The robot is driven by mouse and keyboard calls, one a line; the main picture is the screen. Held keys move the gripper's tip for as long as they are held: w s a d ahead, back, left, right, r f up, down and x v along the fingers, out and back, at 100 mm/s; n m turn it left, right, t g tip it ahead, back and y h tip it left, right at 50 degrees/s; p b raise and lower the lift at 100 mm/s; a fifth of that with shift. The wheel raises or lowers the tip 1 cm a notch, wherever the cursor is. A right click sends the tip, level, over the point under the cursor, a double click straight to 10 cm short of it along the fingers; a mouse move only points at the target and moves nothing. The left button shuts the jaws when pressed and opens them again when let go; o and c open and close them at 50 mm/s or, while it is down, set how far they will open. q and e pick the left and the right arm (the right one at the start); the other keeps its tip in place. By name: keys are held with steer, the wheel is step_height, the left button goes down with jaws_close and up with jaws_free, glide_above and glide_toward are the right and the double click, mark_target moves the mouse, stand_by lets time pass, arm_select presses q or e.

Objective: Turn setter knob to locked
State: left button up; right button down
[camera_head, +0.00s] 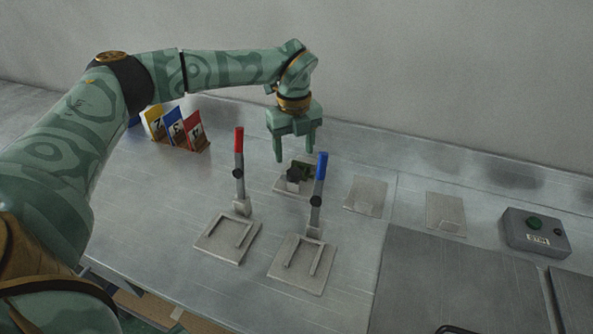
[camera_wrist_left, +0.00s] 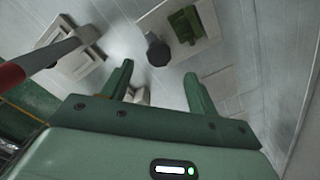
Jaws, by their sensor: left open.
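The setter knob (camera_head: 293,173) is a small dark knob beside a dark green block (camera_head: 305,168) on a light plate (camera_head: 279,188), behind the two levers. In the left wrist view the black knob (camera_wrist_left: 158,51) lies just beyond the fingertips, with the green block (camera_wrist_left: 186,22) further off. My left gripper (camera_head: 294,156) points down above the knob. Its fingers are apart and empty, also in the left wrist view (camera_wrist_left: 158,70). The knob sits roughly between the fingers in that view, but contact does not show. I cannot read any locked marking. My right gripper is out of view.
A red-handled lever (camera_head: 239,141) and a blue-handled lever (camera_head: 321,166) stand upright close to my left gripper. Numbered coloured cards (camera_head: 174,128) stand at the back left. Two flat plates (camera_head: 366,192) and a grey button box (camera_head: 535,235) lie to the right.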

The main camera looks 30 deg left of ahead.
mark_target(294, 172)
arm_select(q)
step_height(294, 172, down, 6)
steer(key=shift+s+f+b, duration=0.1)
steer(key=shift+f+b, duration=0.05)
steer(key=shift+b, duration=0.55)
steer(key=c, duration=1)
